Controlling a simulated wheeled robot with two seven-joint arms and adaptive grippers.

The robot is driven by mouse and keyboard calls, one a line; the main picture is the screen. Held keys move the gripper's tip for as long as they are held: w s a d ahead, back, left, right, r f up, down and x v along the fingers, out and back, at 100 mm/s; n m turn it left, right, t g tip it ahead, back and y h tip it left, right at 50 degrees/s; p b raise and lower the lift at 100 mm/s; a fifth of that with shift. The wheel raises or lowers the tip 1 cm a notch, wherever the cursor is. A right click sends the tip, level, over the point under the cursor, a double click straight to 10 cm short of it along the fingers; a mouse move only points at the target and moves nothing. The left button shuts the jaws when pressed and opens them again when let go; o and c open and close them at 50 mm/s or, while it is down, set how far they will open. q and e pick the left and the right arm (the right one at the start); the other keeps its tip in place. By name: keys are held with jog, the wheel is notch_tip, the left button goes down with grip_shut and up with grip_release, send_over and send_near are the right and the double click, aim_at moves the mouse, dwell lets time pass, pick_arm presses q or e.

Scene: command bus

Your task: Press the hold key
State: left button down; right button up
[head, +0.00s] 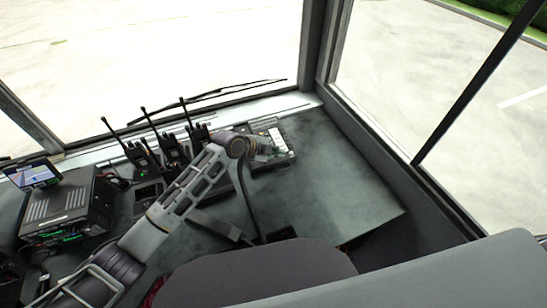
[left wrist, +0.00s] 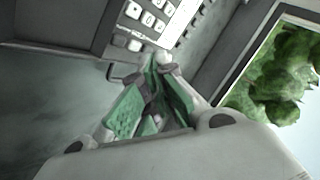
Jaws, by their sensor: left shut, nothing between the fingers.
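A desk phone or keypad unit (head: 272,136) sits on the dark console near the windscreen corner. Its pale keys (left wrist: 147,18) and a white label panel (left wrist: 181,22) show in the left wrist view. My left gripper (head: 268,152) is over the unit's near side, and its green-padded fingers (left wrist: 158,68) are shut and empty. The fingertips are close to the lower edge of the key area; I cannot tell whether they touch it. The key markings are too small to read, so I cannot tell which is the hold key. My right gripper is not in view.
Several handheld radios (head: 170,147) stand in chargers left of the unit. A black radio box (head: 68,205) with a small screen (head: 34,175) is at the far left. A seat back (head: 250,270) is in front. The console right of the unit (head: 345,185) is clear.

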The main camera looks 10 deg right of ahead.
pick_arm(q)
jog(key=shift+r+p, duration=0.4)
jog(key=shift+r, duration=0.3)
jog(key=shift+s+r+p, duration=0.2)
jog(key=shift+r+p, duration=0.65)
jog(key=shift+r, duration=0.15)
jog(key=shift+r+p, duration=0.35)
jog(key=shift+r, duration=0.1)
jog(key=shift+s+r, duration=0.1)
jog(key=shift+r, duration=0.05)
jog(key=shift+d, duration=0.1)
